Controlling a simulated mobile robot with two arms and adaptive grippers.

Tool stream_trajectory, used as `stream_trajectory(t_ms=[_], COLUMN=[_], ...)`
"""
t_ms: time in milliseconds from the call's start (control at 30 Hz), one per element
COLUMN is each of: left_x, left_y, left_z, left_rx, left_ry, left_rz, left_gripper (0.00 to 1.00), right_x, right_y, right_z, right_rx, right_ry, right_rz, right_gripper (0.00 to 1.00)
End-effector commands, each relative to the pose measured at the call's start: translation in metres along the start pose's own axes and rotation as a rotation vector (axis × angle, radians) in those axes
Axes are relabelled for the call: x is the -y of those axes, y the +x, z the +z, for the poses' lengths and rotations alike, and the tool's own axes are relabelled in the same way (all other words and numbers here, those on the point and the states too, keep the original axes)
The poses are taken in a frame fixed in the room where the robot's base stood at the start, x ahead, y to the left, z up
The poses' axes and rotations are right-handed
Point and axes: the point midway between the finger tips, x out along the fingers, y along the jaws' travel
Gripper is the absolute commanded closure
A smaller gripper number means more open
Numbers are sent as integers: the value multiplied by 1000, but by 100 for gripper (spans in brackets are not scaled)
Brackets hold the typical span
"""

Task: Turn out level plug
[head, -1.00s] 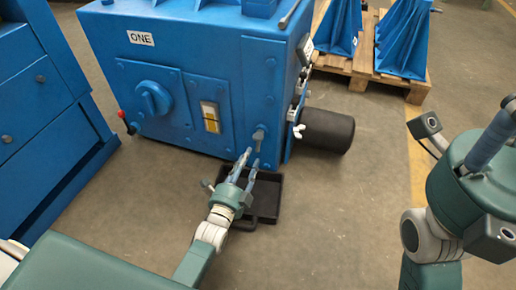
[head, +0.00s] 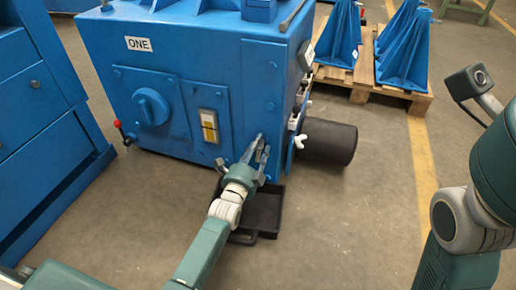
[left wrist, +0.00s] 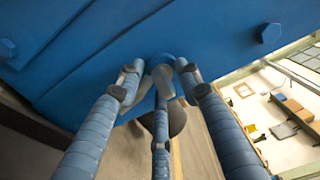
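The level plug (left wrist: 163,82) is a grey winged piece on a round blue boss, low on the blue housing marked ONE (head: 160,90). My left gripper (left wrist: 160,80) reaches up to it, with blue-wrapped fingers around the plug. In the left wrist view two fingertips flank it and a third finger comes from below; narrow gaps seem to show, so the gripper looks open. In the head view my left gripper (head: 259,144) stands at the housing's lower right corner and hides the plug. My right arm is at the right edge, its gripper out of frame.
A black tray (head: 264,212) lies on the floor below the plug. A dark cylinder (head: 328,142) juts from the housing's right side. A blue cabinet (head: 40,110) stands at left. A pallet (head: 385,92) bears blue brackets at the back right. The floor between is clear.

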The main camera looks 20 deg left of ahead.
Motion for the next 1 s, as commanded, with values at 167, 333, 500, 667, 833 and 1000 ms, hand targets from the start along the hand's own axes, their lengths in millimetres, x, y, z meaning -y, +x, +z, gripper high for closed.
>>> stream_trajectory(t_ms=[167, 333, 500, 667, 833, 1000], left_x=[0, 0, 0, 1, 2, 3], left_y=[0, 0, 0, 0, 0, 0], left_z=[0, 0, 0, 0, -1, -2], left_rx=[0, 0, 0, 0, -1, 0], left_ry=[0, -1, -13, -64, -169, -318], left_rz=[0, 0, 0, 2, 3, 3], left_gripper=[90, 100, 100, 100, 100, 100], right_x=[0, 0, 0, -1, -5, -8], right_y=[0, 0, 2, 4, -7, -13], right_z=[0, 0, 0, 0, 14, 21], right_rx=[0, 0, -2, -4, 52, 87], right_ry=[0, 0, 1, 2, 6, 11], right_rz=[0, 0, 0, 3, 18, 32], right_gripper=[60, 60, 60, 60, 60, 60])
